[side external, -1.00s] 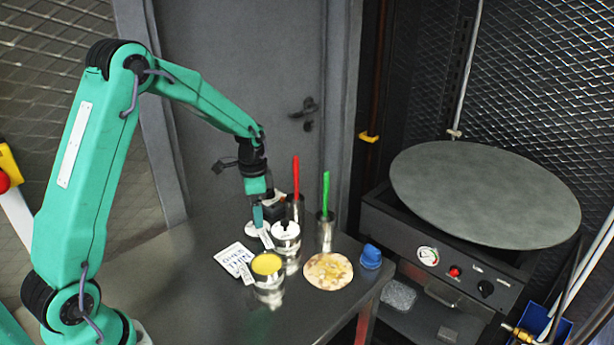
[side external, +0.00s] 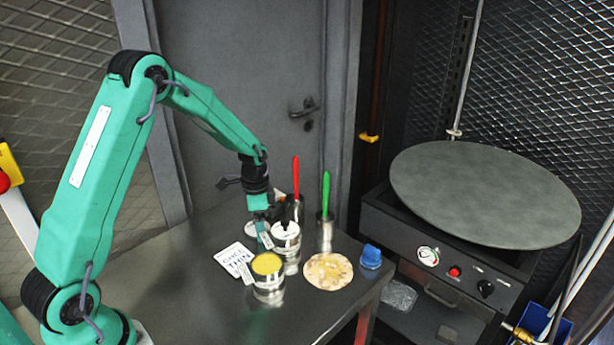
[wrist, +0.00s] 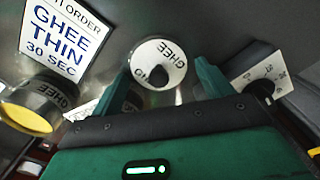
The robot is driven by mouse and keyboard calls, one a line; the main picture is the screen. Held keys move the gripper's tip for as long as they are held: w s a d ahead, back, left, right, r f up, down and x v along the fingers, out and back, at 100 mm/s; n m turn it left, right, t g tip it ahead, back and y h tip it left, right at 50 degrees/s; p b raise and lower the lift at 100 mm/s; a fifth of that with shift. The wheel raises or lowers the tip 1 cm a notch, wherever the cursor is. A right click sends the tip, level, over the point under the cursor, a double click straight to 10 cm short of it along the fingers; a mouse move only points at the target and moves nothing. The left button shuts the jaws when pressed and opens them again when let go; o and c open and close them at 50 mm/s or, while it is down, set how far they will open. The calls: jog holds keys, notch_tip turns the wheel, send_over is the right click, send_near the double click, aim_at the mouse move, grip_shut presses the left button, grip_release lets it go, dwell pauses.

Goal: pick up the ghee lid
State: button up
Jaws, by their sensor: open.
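The ghee lid (side external: 287,231) is a white disc with a dark knob, resting level on a shiny metal tin on the table. In the wrist view the lid (wrist: 170,51) shows GHEE lettering and lies between my fingertips. My gripper (side external: 273,224) is open and empty, pointing down at the lid's left side in the side view. In the wrist view my gripper (wrist: 165,72) has a finger on each side of the lid, with gaps. An open tin of yellow ghee (side external: 268,264) stands in front of the lidded tin.
A white ghee card (side external: 235,259) lies left of the tins. A flatbread (side external: 328,271) and a blue object (side external: 371,257) lie to the right. Red (side external: 296,176) and green (side external: 326,190) handles rise from metal holders behind. The table's front left is clear.

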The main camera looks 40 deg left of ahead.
jog(key=c, duration=0.7)
jog(key=shift+r, duration=0.15)
jog(key=shift+c, duration=0.2)
notch_tip(320, 180, up, 10)
jog(key=shift+f, duration=0.1)
jog(key=shift+d, duration=0.1)
dwell(0.4)
jog(key=s+d+r+m, duration=0.1)
jog(key=s+d, duration=0.3)
jog(key=d, duration=0.3)
jog(key=s+d+r+m, duration=0.1)
jog(key=s+d+m, duration=0.1)
jog(key=s+d, duration=0.3)
jog(key=d, duration=0.3)
jog(key=shift+s+r+m, duration=0.15)
jog(key=shift+r+m, duration=0.05)
jog(key=shift+m, duration=0.1)
